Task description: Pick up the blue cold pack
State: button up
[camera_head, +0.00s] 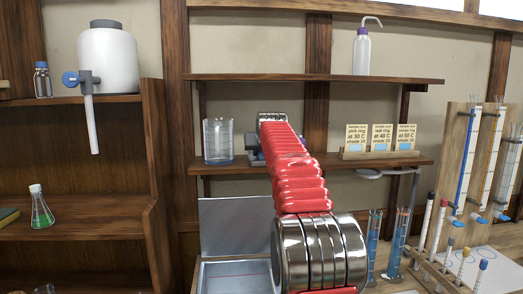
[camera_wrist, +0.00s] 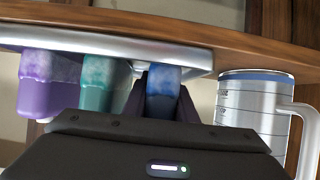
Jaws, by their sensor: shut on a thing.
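In the wrist view, which looks upside down, the blue cold pack (camera_wrist: 163,82) is between the two dark fingers of my gripper (camera_wrist: 163,100). My gripper is shut on it. The pack's base is at the edge of a silver tray (camera_wrist: 110,45); I cannot tell whether it touches the tray. A teal pack (camera_wrist: 103,85) and a purple pack (camera_wrist: 50,85) stand in a row beside it, apart from the fingers. In the head view my red arm covers most of the packs and the gripper.
A clear graduated beaker (camera_head: 218,142) stands close to the gripper on the wooden shelf (camera_head: 235,168); it also shows in the wrist view (camera_wrist: 250,110). Three yellow cards (camera_head: 381,138) stand right of my arm. An upper shelf (camera_head: 310,78) runs above.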

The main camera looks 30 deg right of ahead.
grip_shut()
jog(key=shift+r, duration=0.15)
jog(key=shift+s+a+r, duration=0.1)
jog(key=shift+s+r, duration=0.1)
jog(key=shift+r, duration=3.05)
jog(key=shift+r, duration=0.15)
jog(key=shift+s+a, duration=0.1)
jog(key=shift+s, duration=0.05)
jog(key=s+a, duration=0.4)
jog(key=s, duration=0.4)
jog(key=s+a, duration=0.4)
jog(key=s, duration=0.5)
jog(key=shift+s+a, duration=0.15)
jog(key=shift+s, duration=0.05)
